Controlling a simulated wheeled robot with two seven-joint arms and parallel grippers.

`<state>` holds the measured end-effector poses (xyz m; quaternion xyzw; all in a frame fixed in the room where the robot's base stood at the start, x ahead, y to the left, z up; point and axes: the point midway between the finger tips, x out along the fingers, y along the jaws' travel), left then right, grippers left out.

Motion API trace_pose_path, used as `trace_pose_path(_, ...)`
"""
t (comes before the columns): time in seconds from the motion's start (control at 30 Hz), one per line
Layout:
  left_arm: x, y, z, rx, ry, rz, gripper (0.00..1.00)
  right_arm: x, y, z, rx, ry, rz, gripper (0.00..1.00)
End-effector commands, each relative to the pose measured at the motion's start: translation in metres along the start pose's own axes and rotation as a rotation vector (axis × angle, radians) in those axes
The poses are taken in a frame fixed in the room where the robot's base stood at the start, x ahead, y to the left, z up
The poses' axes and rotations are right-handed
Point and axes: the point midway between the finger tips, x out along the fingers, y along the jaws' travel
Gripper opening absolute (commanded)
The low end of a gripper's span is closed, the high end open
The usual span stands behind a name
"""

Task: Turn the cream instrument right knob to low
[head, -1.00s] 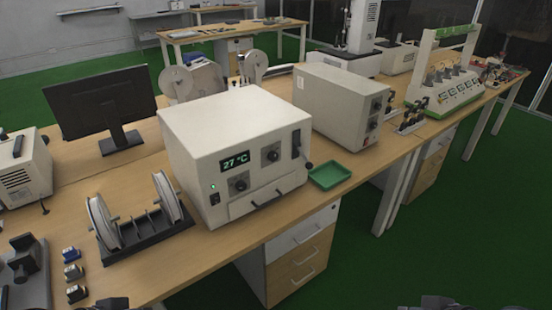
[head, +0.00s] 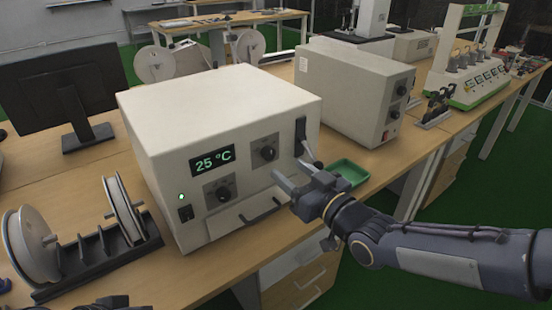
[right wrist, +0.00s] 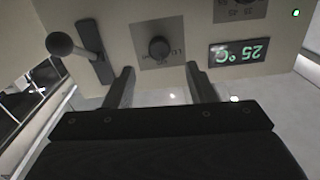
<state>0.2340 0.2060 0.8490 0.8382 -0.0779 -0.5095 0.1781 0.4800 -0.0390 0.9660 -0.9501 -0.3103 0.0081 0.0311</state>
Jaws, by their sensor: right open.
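The cream instrument (head: 215,115) stands on the wooden bench with its front toward me, and its green display (head: 213,160) reads 25 °C. Its right knob (head: 268,153) is dark, on a grey plate right of the display. Its left knob (head: 223,193) sits lower, below the display. My right gripper (head: 287,180) is open and empty in front of the instrument, just below and right of the right knob. In the right wrist view the right knob (right wrist: 159,48) shows beyond the open fingers (right wrist: 163,80), apart from them. My left gripper is not clearly in view.
A dark lever (head: 303,140) is at the instrument's right front edge, close to my gripper. A handle (head: 260,207) juts out below the knobs. A green tray (head: 348,172) lies to the right. A second cream box (head: 350,90) stands behind it. A spool rack (head: 90,240) is left.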

Motion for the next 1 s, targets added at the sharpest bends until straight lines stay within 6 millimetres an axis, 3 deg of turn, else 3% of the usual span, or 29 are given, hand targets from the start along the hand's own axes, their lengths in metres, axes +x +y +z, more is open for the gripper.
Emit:
trace_pose_path(0.33,-0.003,0.001,-0.001,0.000,0.000,0.000,0.36,0.053,0.000,0.000,0.002,-0.003,0.001,0.50)
trace_pose_path(0.73,-0.003,0.001,-0.002,0.000,0.000,0.000,0.36,0.064,0.001,0.000,0.001,-0.003,0.003,0.50)
trace_pose_path(1.0,-0.003,0.001,-0.002,0.000,0.000,0.000,0.36,0.064,0.001,0.000,0.001,-0.003,0.003,0.18)
